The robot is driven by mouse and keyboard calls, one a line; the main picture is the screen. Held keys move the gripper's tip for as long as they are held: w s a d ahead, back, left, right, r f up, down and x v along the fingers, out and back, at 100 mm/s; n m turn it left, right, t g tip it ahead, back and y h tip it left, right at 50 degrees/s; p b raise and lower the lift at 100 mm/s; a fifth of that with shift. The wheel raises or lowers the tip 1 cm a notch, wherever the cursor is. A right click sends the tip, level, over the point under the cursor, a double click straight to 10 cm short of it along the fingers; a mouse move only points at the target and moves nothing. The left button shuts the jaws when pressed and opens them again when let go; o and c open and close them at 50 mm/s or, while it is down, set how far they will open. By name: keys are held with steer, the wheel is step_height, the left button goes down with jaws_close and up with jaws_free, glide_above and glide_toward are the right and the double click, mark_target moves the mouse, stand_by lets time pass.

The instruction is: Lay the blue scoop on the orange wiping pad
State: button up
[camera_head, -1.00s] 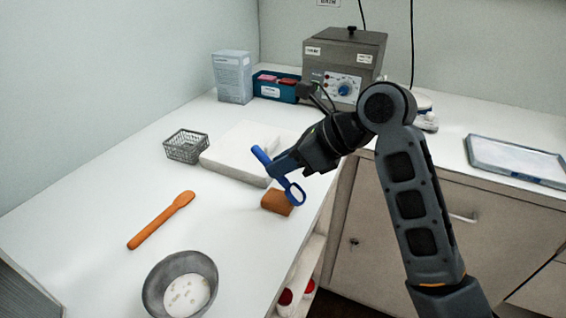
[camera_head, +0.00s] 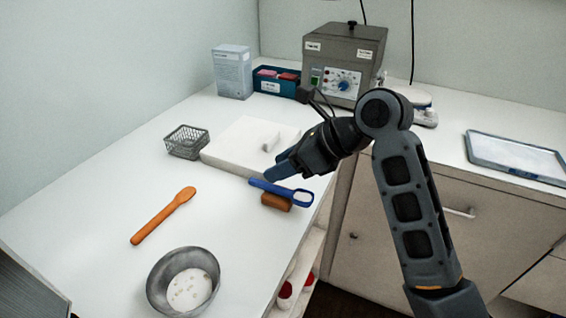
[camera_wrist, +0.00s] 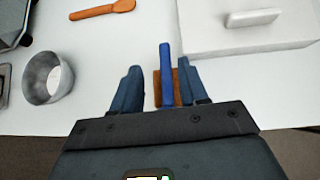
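The blue scoop (camera_head: 268,187) lies across the top of the orange wiping pad (camera_head: 277,202), near the table's right edge. Its ring-like bowl overhangs the pad on the right and its handle overhangs on the left. My gripper (camera_head: 275,174) is just behind and above the scoop. In the wrist view the fingers of my gripper (camera_wrist: 160,82) are spread, with the scoop's handle (camera_wrist: 165,62) between them and a gap on both sides. The pad (camera_wrist: 157,88) shows beneath the handle there. The scoop's bowl is hidden in the wrist view.
A white block-like slab (camera_head: 235,145) is just behind the pad. A wire basket (camera_head: 186,141), an orange spoon (camera_head: 163,215) and a grey bowl (camera_head: 160,280) stand to the left. The table edge drops off close to the right of the pad.

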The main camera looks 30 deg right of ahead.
steer(key=shift+r+b, duration=0.4)
steer(key=shift+b, duration=0.3)
steer(key=p+v, duration=0.1)
steer(key=v, duration=1.1)
steer(key=shift+r, duration=0.2)
